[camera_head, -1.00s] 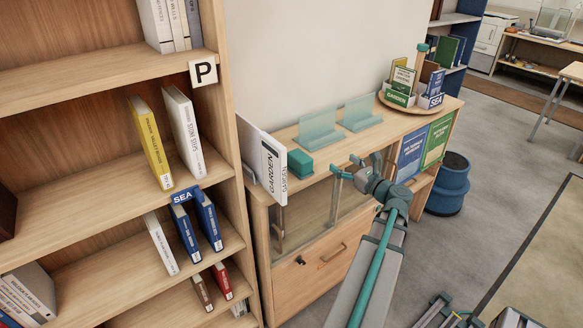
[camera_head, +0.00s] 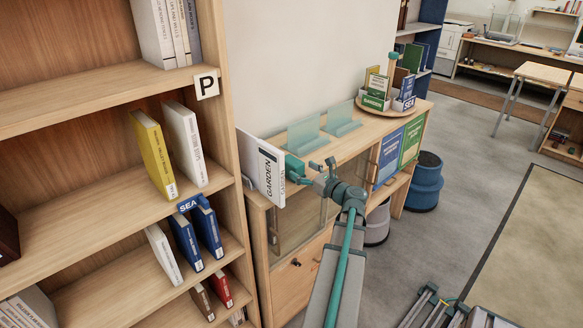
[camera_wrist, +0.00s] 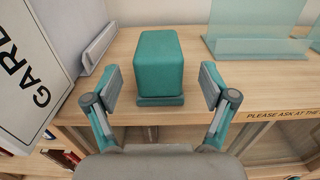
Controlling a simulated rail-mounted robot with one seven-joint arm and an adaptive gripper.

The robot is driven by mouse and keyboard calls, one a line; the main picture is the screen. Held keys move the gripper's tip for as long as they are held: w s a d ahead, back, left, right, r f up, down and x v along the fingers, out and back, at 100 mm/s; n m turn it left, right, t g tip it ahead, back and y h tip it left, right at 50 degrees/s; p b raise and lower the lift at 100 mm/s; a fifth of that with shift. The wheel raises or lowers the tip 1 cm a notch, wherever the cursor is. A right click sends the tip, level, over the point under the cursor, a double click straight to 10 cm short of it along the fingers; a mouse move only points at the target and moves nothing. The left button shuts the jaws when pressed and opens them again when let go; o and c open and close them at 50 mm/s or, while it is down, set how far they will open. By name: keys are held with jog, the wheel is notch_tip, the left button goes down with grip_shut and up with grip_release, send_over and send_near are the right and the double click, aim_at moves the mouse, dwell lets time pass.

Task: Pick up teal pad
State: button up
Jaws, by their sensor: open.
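The teal pad (camera_wrist: 158,62) is a block with rounded edges on a thin teal base, on the wooden cabinet top. In the wrist view it stands upright in the middle, ahead of my gripper (camera_wrist: 160,82). My gripper is open, with one finger to each side of the pad's near part and visible gaps on both sides. Nothing is held. In the head view the teal pad (camera_head: 292,166) is partly hidden by my gripper (camera_head: 315,172), which reaches it from the right.
A white GARDEN book (camera_head: 270,173) stands close left of the pad, beside a grey bookend (camera_wrist: 98,48). Frosted glass panels (camera_head: 303,133) stand to the right. A round tray (camera_head: 374,102) with small cards is farther along. The tall bookshelf (camera_head: 240,215) bounds the left.

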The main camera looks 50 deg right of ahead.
aim_at(292, 163)
jog(key=shift+w+d+p, duration=0.25)
jog(key=shift+w+p, duration=0.3)
jog(key=shift+w, duration=0.85)
jog(key=shift+w+d+p, duration=0.2)
jog(key=shift+w+p, duration=0.3)
jog(key=shift+w, duration=0.9)
jog(key=c, duration=1.3)
jog(key=shift+r, duration=0.2)
notch_tip(292, 163, up, 10)
jog(key=shift+f+b, duration=0.15)
jog(key=shift+b, duration=0.7)
jog(key=o, duration=0.5)
jog(key=c, duration=0.3)
jog(key=shift+f, duration=0.1)
